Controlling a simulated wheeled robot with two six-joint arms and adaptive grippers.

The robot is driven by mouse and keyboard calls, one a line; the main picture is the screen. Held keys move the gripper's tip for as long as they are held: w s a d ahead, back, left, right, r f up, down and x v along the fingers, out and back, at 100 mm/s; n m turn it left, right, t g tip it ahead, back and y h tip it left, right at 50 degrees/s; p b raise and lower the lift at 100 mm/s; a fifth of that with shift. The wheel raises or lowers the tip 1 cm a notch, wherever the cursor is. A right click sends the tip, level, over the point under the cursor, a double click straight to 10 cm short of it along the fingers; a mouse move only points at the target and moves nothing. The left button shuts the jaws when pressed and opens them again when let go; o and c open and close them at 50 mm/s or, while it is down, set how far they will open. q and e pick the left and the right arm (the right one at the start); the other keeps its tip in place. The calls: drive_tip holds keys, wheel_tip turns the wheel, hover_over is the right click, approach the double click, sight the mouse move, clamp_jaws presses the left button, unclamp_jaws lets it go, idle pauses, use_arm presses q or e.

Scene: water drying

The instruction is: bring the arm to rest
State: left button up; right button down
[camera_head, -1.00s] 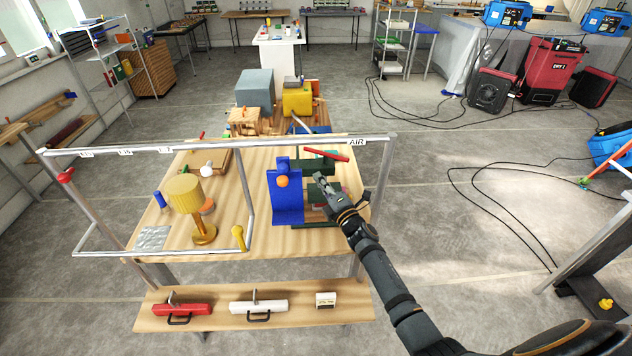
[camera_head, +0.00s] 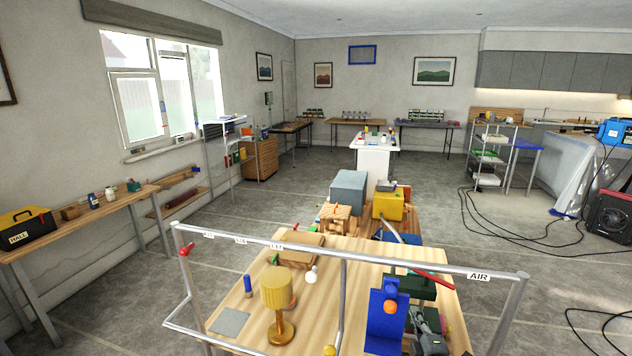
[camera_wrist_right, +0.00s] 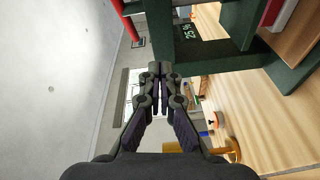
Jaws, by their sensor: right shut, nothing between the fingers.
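My right gripper (camera_head: 418,314) is low in the head view, over the table (camera_head: 310,325), just right of a blue stand (camera_head: 381,325) with an orange ball (camera_head: 390,307). Its fingers are shut and empty; in the wrist view the fingertips (camera_wrist_right: 158,72) meet beside a dark green frame (camera_wrist_right: 220,52) with a "25 %" display. I cannot tell whether they touch the frame. The dark green object (camera_head: 412,285) also shows behind the gripper in the head view, with a red bar (camera_head: 433,280) near it. My left gripper is not in view.
A metal rail (camera_head: 350,255) labelled "AIR" crosses above the table. A yellow lamp (camera_head: 277,291) and a white bulb (camera_head: 311,275) stand left of the blue stand. Grey (camera_head: 348,188) and yellow (camera_head: 388,205) boxes are behind. Open floor (camera_head: 545,275) lies to the right.

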drive_tip(key=s+a+f+m+g, duration=0.1)
drive_tip(key=s+f+m+g, duration=0.3)
drive_tip(key=s, duration=0.7)
drive_tip(key=s+a+f+m+g, duration=0.15)
drive_tip(key=s+m+g, duration=0.4)
drive_tip(key=s, duration=0.55)
drive_tip(key=s+a+f+m+g, duration=0.15)
drive_tip(key=s+m+g, duration=0.35)
drive_tip(key=s, duration=0.6)
wheel_tip(320, 180, down, 27)
drive_tip(key=s+d+g, duration=0.1)
drive_tip(key=s+d, duration=0.1)
drive_tip(key=d, duration=0.1)
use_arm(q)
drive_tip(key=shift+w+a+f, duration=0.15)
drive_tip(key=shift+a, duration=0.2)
use_arm(e)
drive_tip(key=s+d+f+g, duration=0.1)
drive_tip(key=s+f, duration=1.4)
drive_tip(key=s, duration=0.3)
drive_tip(key=shift+s+f+m, duration=0.15)
drive_tip(key=shift+f+m, duration=0.2)
drive_tip(key=shift+f, duration=0.05)
